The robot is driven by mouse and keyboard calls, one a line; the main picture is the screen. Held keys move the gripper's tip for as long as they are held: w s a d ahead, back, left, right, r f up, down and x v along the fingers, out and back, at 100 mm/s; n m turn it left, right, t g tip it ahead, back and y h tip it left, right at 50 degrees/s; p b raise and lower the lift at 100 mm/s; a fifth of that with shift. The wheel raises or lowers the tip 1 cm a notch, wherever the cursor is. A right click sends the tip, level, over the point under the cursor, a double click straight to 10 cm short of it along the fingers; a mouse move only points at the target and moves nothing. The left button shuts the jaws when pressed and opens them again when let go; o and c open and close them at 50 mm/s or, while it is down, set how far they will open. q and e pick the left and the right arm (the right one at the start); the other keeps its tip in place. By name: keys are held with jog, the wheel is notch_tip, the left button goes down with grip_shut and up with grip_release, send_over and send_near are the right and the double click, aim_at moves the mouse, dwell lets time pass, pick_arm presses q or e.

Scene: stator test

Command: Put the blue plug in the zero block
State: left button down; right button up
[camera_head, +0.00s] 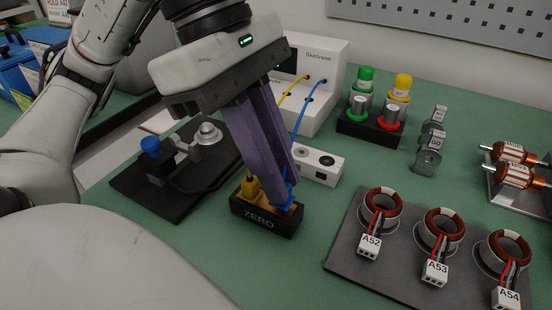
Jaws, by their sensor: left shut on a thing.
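The black zero block (259,221), marked ZERO, sits on the green bench at the centre. A yellow plug (251,189) stands upright in its left part. My left gripper (287,190) reaches down from above with purple fingers over the right part of the block. It is shut on the blue plug (289,195), which is mostly hidden by the fingers. The plug is at the block's right part; I cannot tell whether it is seated. A blue cable (305,103) runs from the white tester (318,110) down to it. My right gripper is not in view.
A dark fixture (178,185) with a blue knob stands left of the block. A small white box (318,166) lies just behind it. A grey plate (385,274) with several wound stators is at right. Green and yellow-topped cylinders (365,80) stand behind.

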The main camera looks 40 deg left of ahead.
pick_arm(q)
jog(key=shift+f, duration=0.25)
jog(key=shift+b, duration=0.3)
jog(key=shift+f, duration=0.35)
jog(key=c, duration=1.7)
grip_release()
jog(key=shift+o, duration=0.2)
